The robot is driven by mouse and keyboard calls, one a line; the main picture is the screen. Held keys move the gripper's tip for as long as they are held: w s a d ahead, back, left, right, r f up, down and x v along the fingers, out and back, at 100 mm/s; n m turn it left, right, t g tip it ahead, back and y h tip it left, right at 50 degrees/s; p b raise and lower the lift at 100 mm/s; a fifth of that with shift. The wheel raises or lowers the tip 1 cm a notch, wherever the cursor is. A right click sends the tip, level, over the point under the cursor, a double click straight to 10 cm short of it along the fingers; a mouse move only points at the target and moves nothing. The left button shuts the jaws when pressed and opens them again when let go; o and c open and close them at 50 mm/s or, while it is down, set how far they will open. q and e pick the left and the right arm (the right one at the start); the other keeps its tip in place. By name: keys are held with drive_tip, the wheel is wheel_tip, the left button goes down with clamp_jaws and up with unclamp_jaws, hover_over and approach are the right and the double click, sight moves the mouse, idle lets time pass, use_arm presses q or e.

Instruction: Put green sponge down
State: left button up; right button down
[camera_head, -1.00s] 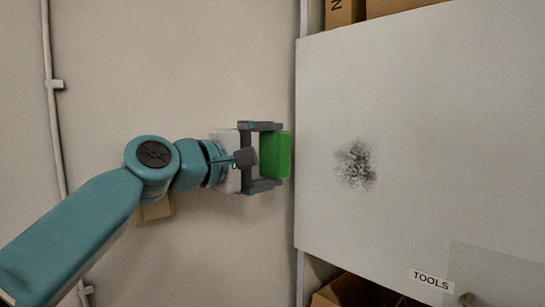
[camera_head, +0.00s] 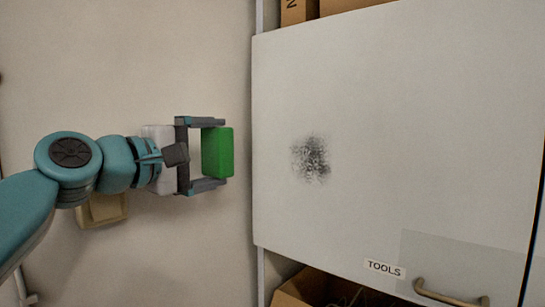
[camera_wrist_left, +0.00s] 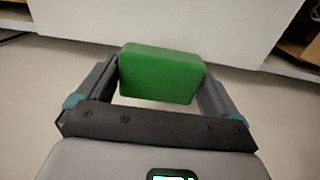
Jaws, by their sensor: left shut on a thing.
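The green sponge (camera_head: 217,152) is a plain green block held between the fingers of my left gripper (camera_head: 207,154). In the head view it is left of the white cabinet door, in front of the wall. The left wrist view also shows the green sponge (camera_wrist_left: 160,73) between the two fingers of the left gripper (camera_wrist_left: 160,80), with the white panel beyond it. The left gripper is shut on the sponge. My right gripper does not show.
A white cabinet door (camera_head: 390,120) has a dark smudge (camera_head: 311,159), a TOOLS label (camera_head: 384,268) and a handle (camera_head: 450,294). Cardboard boxes show above (camera_head: 299,11) and below (camera_head: 300,288) the door. A beige box (camera_head: 101,210) is on the wall behind my left arm.

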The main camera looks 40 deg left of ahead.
sight(262, 146)
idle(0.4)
use_arm(q)
drive_tip(key=w+p, duration=0.1)
drive_tip(key=w, duration=0.2)
drive_tip(key=w+p, duration=0.1)
drive_tip(key=w, duration=0.2)
drive_tip(key=w+p, duration=0.1)
drive_tip(key=w, duration=0.2)
drive_tip(key=shift+d, duration=0.55)
